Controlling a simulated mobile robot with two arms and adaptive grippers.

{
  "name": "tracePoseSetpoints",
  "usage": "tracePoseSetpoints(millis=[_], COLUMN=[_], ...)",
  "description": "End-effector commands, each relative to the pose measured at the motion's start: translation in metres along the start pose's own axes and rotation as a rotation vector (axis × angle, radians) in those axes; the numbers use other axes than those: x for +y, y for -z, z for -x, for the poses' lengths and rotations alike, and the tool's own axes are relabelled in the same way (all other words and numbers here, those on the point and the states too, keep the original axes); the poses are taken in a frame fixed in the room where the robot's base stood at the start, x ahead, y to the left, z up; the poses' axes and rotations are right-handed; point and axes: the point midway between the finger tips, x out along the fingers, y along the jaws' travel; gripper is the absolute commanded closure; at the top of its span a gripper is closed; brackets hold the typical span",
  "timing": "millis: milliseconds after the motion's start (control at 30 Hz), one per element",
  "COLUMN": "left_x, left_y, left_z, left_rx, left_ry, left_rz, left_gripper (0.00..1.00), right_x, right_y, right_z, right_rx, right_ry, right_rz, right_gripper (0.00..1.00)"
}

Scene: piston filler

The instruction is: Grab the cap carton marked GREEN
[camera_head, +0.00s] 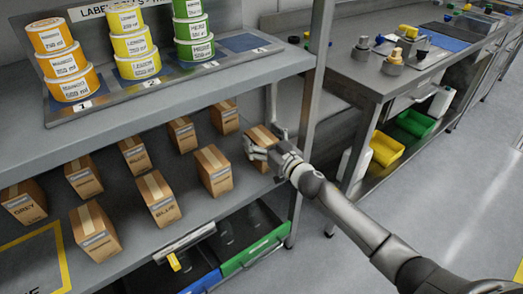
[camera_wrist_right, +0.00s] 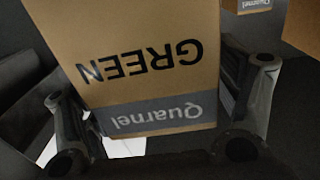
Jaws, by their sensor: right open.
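The cap carton marked GREEN (camera_head: 260,134) is a brown box with a tape strip. In the right wrist view the carton (camera_wrist_right: 150,55) shows the word GREEN upside down above a grey Quarnel band. My right gripper (camera_head: 264,150) is at this carton and partly covers its front. In the wrist view one finger is on each side of the carton's lower part, and the jaws are open. Whether a finger touches it, I cannot tell. My left gripper is not in view.
Several similar cartons share the shelf (camera_head: 135,218); the nearest is the carton (camera_head: 214,171) just left of my right gripper. An upper shelf with label rolls (camera_head: 130,45) overhangs the back. A grey post (camera_head: 312,100) stands close on the right. Green and blue bins (camera_head: 255,250) are below.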

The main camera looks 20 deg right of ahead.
Motion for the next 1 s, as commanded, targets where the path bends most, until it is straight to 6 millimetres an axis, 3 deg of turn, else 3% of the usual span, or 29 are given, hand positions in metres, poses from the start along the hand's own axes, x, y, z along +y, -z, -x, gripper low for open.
tracePoseSetpoints(millis=[300, 667, 1000], left_x=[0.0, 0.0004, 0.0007], left_y=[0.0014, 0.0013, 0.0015], left_z=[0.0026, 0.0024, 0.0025], left_rx=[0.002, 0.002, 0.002], left_ry=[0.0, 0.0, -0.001], left_rz=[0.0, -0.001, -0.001], left_gripper=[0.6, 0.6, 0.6], right_x=[0.0004, 0.0005, 0.0005], right_y=[0.0003, 0.0002, 0.0012], right_z=[-0.0044, -0.0041, -0.0042], right_rx=[0.0, 0.0, 0.001], right_ry=[-0.001, -0.001, 0.0], right_rz=[0.0, 0.001, 0.001], right_gripper=[0.17, 0.64, 0.65])
